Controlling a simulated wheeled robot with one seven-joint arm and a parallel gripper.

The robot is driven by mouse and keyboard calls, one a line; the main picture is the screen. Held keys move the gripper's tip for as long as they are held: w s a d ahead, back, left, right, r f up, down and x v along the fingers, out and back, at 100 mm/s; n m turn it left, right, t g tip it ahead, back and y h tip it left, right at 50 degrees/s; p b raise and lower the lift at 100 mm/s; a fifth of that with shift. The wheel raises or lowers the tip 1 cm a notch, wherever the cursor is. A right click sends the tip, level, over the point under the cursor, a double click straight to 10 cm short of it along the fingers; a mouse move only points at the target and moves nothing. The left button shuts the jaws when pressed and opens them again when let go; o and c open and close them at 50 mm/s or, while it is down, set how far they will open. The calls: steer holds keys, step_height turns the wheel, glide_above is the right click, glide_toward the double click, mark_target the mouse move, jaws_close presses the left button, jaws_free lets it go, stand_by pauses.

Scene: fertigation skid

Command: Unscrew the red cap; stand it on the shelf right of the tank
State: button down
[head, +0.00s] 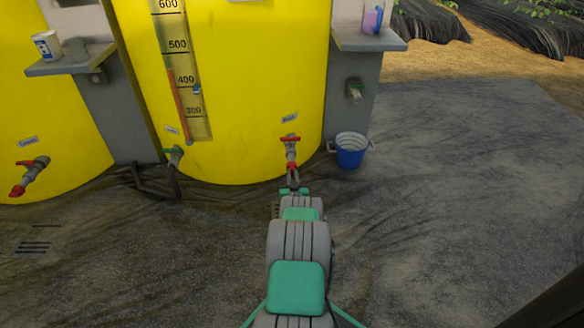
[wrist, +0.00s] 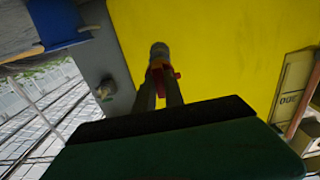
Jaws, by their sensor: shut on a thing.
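The yellow tank (head: 250,90) stands in the middle of the head view, with a tap low on its right side that has a red handle (head: 290,139). The red cap (head: 293,167) is at the lower end of this tap. My gripper (head: 293,178) is shut on the cap from below and in front. In the wrist view the two fingers (wrist: 159,82) reach up to the red cap (wrist: 157,66) and partly hide it. The cap appears in line with the grey outlet. The grey shelf (head: 365,42) right of the tank holds a clear container with purple contents (head: 372,18).
A blue bucket (head: 350,152) stands on the ground right of the tap. A small tap (head: 355,92) sticks out of the grey pillar below the right shelf. Open ground lies at the right.

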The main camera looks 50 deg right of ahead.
mark_target(293, 173)
steer(key=shift+p+v, duration=0.45)
steer(key=shift+v, duration=0.55)
steer(key=shift+p+v, duration=0.9)
steer(key=shift+v, duration=0.55)
steer(key=shift+s+a, duration=0.4)
steer(key=shift+a, duration=0.05)
